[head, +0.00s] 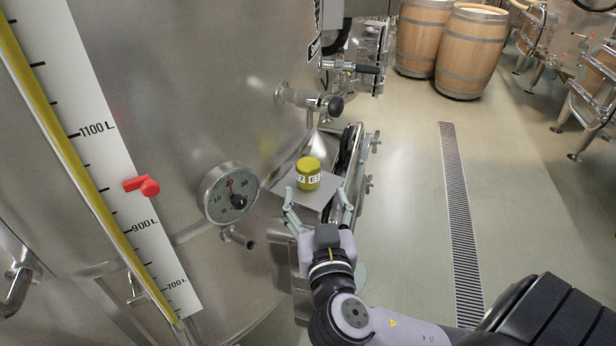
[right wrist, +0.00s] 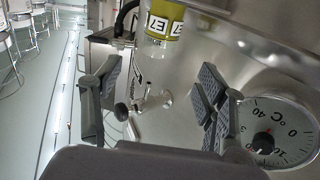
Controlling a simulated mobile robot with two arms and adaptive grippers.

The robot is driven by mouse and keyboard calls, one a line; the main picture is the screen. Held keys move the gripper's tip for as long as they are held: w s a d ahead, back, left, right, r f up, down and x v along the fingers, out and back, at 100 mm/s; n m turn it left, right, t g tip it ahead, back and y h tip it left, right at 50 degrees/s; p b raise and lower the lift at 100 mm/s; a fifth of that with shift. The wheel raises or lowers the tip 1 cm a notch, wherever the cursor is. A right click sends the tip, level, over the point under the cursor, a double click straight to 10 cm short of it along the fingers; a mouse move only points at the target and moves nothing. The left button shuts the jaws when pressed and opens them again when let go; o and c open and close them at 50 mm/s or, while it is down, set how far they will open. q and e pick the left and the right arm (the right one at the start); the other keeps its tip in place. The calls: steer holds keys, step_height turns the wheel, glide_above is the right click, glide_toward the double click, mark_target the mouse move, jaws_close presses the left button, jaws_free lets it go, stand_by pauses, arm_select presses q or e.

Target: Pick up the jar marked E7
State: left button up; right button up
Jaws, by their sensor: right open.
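The jar marked E7 (head: 308,174) is small, with a yellow-green body and lid and white labels reading E7. It stands upright on a small grey metal shelf (head: 327,186) beside the big steel vat. My right gripper (head: 317,207) is open and empty, just on the near side of the jar, its fingers spread to either side and pointing toward it. In the right wrist view the jar (right wrist: 163,20) is at the top edge, partly cut off, beyond and between the open fingers (right wrist: 155,92). My left gripper is not in view.
The steel vat (head: 200,80) fills the left, with a round dial (head: 231,194) and a valve (head: 310,100) close to the jar. A level scale (head: 112,150) is at far left. Wooden barrels (head: 470,50) stand at the back. The floor around the drain grate (head: 458,215) is clear.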

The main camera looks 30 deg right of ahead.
mark_target(310, 164)
steer(key=b+x, duration=0.2)
steer(key=x, duration=0.1)
steer(key=b+x, duration=0.1)
steer(key=shift+w+d+f, duration=0.1)
steer(key=shift+w+f, duration=0.1)
steer(key=shift+f, duration=0.2)
steer(key=b+x, duration=0.2)
steer(key=b, duration=0.1)
steer(key=shift+w+d, duration=0.1)
steer(key=shift+w, duration=0.1)
steer(key=shift+w+d+r+b, duration=0.2)
steer(key=shift+w+b, duration=0.1)
steer(key=shift+b, duration=0.35)
steer(key=shift+w+d+r+p, duration=0.15)
steer(key=shift+w+r+p, duration=0.2)
steer(key=p+x, duration=0.1)
steer(key=x, duration=0.1)
steer(key=p+x, duration=0.1)
steer(key=x, duration=0.1)
steer(key=shift+r+p, duration=0.3)
steer(key=shift+r, duration=0.1)
steer(key=shift+w+d+f, duration=0.1)
steer(key=shift+w+d, duration=0.05)
steer(key=shift+w, duration=0.05)
steer(key=shift+c, duration=0.6)
